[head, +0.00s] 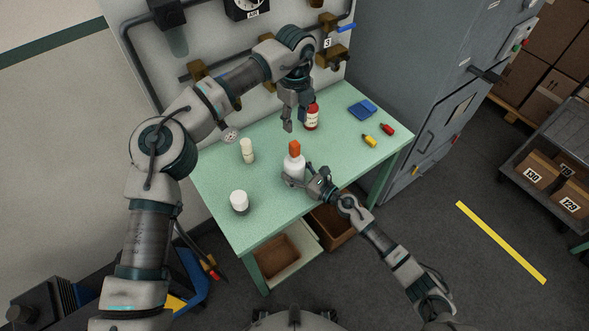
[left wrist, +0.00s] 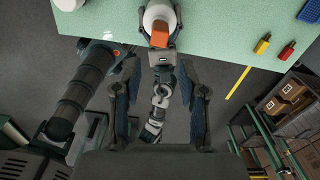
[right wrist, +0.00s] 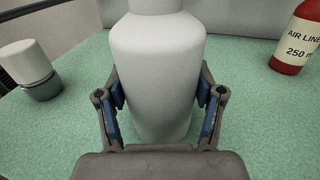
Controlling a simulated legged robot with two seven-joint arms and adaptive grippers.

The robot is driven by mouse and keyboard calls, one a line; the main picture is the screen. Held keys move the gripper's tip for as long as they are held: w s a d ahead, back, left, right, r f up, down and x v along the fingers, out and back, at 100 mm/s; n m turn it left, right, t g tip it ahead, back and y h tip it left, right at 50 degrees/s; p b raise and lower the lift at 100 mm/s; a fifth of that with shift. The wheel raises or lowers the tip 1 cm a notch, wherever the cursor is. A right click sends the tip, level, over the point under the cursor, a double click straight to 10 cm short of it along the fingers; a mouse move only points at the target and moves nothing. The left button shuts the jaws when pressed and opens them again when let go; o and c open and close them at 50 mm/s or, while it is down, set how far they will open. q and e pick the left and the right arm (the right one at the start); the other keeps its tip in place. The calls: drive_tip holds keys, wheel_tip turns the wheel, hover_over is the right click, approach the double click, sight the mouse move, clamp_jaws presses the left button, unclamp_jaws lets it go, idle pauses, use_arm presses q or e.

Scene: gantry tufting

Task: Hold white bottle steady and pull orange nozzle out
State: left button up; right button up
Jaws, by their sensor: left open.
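The white bottle (head: 294,166) stands upright on the green table with the orange nozzle (head: 294,148) on top. My right gripper (head: 297,180) has its fingers on both sides of the bottle's lower body. In the right wrist view, the blue pads lie against the bottle (right wrist: 158,70); the nozzle is out of that frame. My left gripper (head: 288,127) is open and empty, pointing down just above the nozzle. In the left wrist view, the orange nozzle (left wrist: 159,38) lies just beyond the open fingertips, with the white bottle (left wrist: 158,14) behind it.
On the green table (head: 224,183) stand a white-capped jar (head: 239,202), a pale bottle (head: 247,150) and a red bottle (head: 311,117). A blue tray (head: 362,110) and small yellow (head: 370,141) and red (head: 387,129) items lie right. A panel with pipes rises behind.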

sight(295, 143)
use_arm(q)
drive_tip(key=shift+o, duration=0.2)
use_arm(e)
drive_tip(key=c, duration=0.3)
use_arm(q)
drive_tip(key=shift+o, duration=0.8)
drive_tip(key=shift+f, duration=0.25)
drive_tip(key=shift+w+f+m, duration=0.1)
drive_tip(key=shift+f+m, duration=0.8)
drive_tip(key=shift+f, duration=0.4)
drive_tip(key=shift+f, duration=4.5)
clamp_jaws()
